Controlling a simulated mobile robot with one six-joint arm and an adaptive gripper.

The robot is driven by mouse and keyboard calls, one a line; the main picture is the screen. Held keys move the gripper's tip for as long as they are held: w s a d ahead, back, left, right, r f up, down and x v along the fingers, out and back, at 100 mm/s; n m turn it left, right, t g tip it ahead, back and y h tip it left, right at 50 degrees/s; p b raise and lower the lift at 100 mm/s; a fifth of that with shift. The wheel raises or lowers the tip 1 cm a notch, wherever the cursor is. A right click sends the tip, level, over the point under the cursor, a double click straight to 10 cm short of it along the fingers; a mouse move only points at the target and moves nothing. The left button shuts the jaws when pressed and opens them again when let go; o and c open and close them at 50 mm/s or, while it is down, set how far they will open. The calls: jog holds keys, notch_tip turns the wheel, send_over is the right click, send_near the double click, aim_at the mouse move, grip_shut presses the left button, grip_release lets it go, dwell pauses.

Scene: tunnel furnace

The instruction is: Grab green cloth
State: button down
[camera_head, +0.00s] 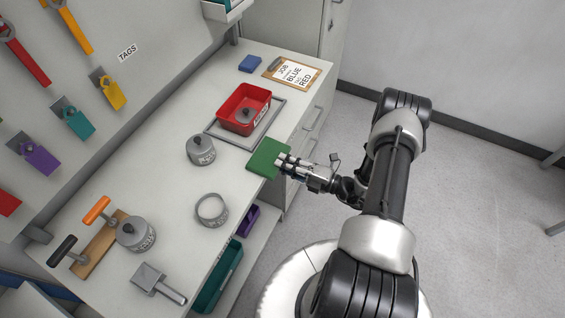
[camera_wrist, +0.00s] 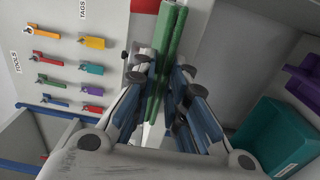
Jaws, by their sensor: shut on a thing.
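The green cloth (camera_head: 266,158) is a flat, folded-looking green piece at the right edge of the workbench in the head view. My gripper (camera_head: 283,161) is shut on its right side. In the wrist view the green cloth (camera_wrist: 166,62) shows edge-on as a long green strip between the fingers of my gripper (camera_wrist: 162,90). From these views I cannot tell whether the cloth still touches the benchtop.
A red bin (camera_head: 243,97) with a grey weight inside stands on a grey tray behind the cloth. A grey weight (camera_head: 201,149) and a ring (camera_head: 211,210) stand on the bench (camera_head: 150,190). Teal (camera_head: 219,277) and purple (camera_head: 246,220) bins sit below its edge.

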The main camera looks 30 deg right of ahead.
notch_tip(320, 180, up, 2)
jog(key=shift+r+p, duration=0.2)
jog(key=shift+p, duration=0.65)
jog(key=s+d+r+p, duration=0.2)
jog(key=s+d+r, duration=0.3)
jog(key=s+d, duration=0.3)
jog(key=s, duration=0.3)
jog(key=shift+d, duration=0.3)
